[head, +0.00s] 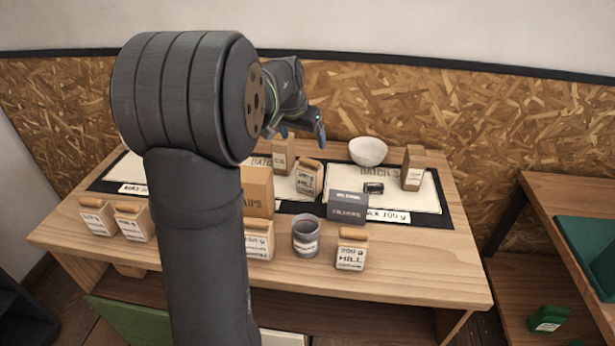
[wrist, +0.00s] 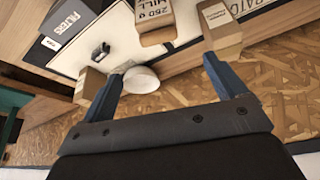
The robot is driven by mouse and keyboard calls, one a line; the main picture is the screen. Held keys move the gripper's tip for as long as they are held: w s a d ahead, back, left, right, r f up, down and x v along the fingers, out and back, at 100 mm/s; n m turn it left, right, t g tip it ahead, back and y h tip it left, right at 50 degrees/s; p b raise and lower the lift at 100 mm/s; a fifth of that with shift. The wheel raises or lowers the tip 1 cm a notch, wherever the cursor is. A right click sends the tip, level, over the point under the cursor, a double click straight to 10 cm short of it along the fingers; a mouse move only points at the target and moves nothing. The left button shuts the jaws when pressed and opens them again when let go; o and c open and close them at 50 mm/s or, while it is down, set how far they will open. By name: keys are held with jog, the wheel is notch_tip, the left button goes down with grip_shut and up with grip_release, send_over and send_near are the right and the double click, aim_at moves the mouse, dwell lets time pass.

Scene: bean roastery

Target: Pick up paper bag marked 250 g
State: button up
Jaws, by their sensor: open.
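A tall tan packet (head: 283,157) stands close beside the bag. A white bowl (head: 368,151), a brown packet (head: 412,168), a dark box (head: 347,207) and a grey can (head: 306,236) stand to the right. Two bags (head: 97,218) stand front left. The table's right front is clear.

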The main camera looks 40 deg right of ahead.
aim_at(311, 166)
jog(key=x, duration=0.9)
jog(key=shift+f, duration=0.3)
jog(key=x, duration=0.5)
jog(key=shift+s+a+f, duration=0.1)
jog(key=shift+s+f, duration=0.1)
jog(key=shift+s, duration=0.05)
jog(key=c, duration=1.2)
jog(key=shift+r, duration=0.1)
